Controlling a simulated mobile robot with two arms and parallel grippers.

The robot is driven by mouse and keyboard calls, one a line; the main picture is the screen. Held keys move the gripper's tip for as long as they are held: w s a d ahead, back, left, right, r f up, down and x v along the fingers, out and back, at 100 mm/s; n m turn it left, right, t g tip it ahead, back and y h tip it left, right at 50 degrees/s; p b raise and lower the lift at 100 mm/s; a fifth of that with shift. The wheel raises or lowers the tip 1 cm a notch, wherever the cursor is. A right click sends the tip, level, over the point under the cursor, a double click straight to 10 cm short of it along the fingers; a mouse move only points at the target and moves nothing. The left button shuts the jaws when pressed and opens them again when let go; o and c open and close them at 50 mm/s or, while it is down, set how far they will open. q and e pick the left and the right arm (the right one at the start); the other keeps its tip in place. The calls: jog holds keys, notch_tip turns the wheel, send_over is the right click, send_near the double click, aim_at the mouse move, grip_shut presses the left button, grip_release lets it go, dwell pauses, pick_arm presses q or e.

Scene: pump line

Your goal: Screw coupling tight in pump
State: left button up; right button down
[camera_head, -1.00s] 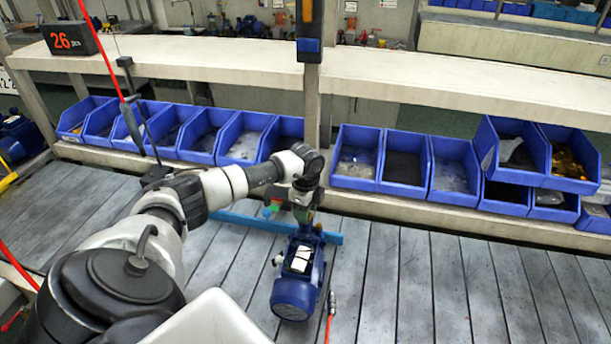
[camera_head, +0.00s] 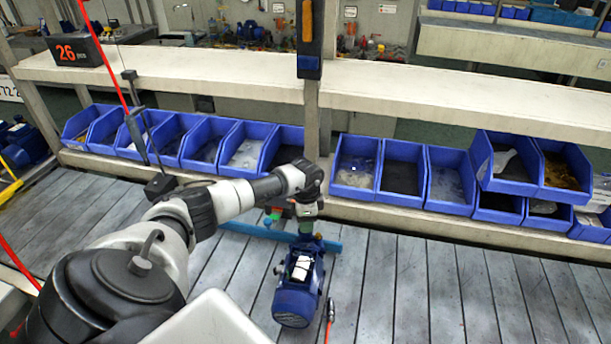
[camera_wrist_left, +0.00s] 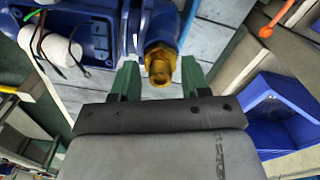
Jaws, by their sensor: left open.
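The blue pump (camera_head: 297,292) lies on the grey slatted bench in front of my left arm. In the wrist view its blue body (camera_wrist_left: 98,22) fills the upper left. A brass coupling (camera_wrist_left: 160,66) sticks out of the pump's blue port towards my gripper. My left gripper (camera_head: 306,222) is at the far end of the pump. In the wrist view its two green fingers are open, one on each side of the coupling, with gaps visible. How far the coupling is threaded in cannot be seen. My right gripper is not in view.
A blue bar (camera_head: 262,231) lies across the bench behind the pump. Rows of blue bins (camera_head: 448,180) stand along the back under a pale shelf (camera_head: 450,92). A red hose with a metal fitting (camera_head: 330,312) is just right of the pump. The bench to the right is clear.

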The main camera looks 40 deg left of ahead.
pick_arm(q)
jog(key=shift+r+n+p, duration=0.15)
jog(key=shift+n+p, duration=0.9)
jog(key=shift+n, duration=0.45)
jog(key=shift+f+n, duration=0.2)
jog(key=shift+n, duration=0.1)
jog(key=shift+p, duration=0.3)
jog(key=shift+r, duration=0.1)
grip_shut()
jog(key=shift+a+m, duration=0.1)
jog(key=shift+m, duration=0.7)
jog(key=shift+m+b, duration=0.35)
jog(key=shift+m, duration=0.65)
